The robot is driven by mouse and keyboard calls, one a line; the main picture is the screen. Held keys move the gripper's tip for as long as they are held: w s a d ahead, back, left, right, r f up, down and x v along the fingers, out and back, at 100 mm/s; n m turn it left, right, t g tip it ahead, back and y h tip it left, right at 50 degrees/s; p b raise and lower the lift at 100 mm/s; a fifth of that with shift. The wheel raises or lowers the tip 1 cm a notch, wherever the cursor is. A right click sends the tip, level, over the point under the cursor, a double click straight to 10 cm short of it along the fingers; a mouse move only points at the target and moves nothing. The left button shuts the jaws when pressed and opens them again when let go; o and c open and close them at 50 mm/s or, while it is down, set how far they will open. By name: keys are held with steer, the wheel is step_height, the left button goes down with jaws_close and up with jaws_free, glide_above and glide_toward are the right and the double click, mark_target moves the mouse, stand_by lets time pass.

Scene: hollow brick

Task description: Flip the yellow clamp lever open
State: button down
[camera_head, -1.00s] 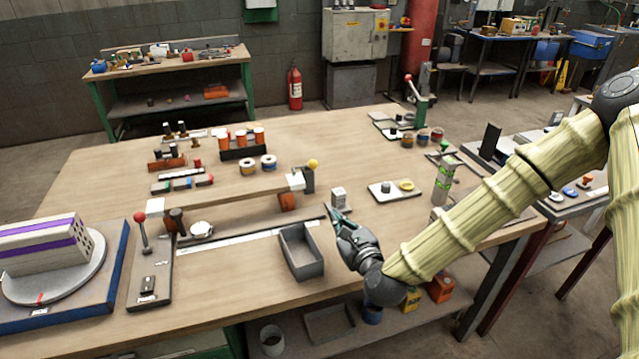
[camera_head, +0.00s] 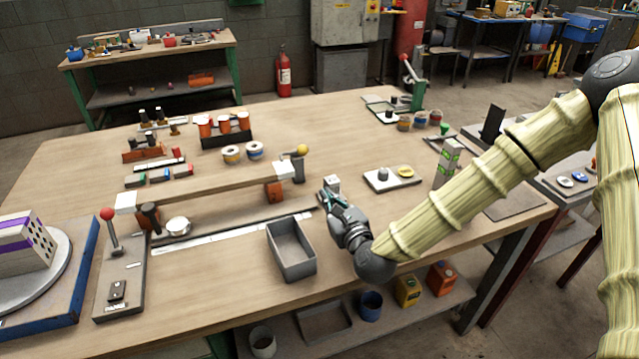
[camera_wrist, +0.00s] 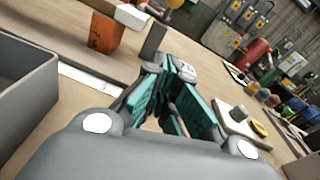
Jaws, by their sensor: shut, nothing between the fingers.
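The yellow clamp lever shows as a yellow ball knob (camera_head: 302,149) at the top of a dark clamp post (camera_head: 298,170), at the right end of a long wooden beam. In the wrist view a yellow knob (camera_wrist: 175,3) is cut by the top edge. My gripper (camera_head: 325,197) is in front of the clamp and a little to its right, low over the bench and apart from the knob. Its teal fingers (camera_wrist: 166,66) are shut and empty. The lever's arm is too small to read clearly.
A small light grey block (camera_head: 332,183) stands right by my fingertips; contact is unclear. An open grey bin (camera_head: 291,250) lies to the left. The beam (camera_head: 210,190) and its orange support (camera_head: 273,192) are beyond. A pale plate (camera_head: 380,185) with a yellow ring lies right.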

mark_target(300, 150)
steer(key=p+x, duration=0.1)
steer(key=x, duration=0.7)
steer(key=shift+w+a, duration=0.2)
steer(key=shift+w, duration=0.15)
steer(key=r, duration=0.1)
steer(key=w+a+r+p, duration=0.1)
steer(key=shift+w+r, duration=0.15)
steer(key=shift+r, duration=0.15)
steer(key=shift+w+a+r+p, duration=0.1)
steer(key=shift+w+r+p, duration=0.05)
steer(key=shift+r+p, duration=0.3)
steer(key=shift+r, duration=0.1)
steer(key=shift+r, duration=0.1)
steer(key=shift+r+p, duration=0.25)
steer(key=shift+p, duration=0.15)
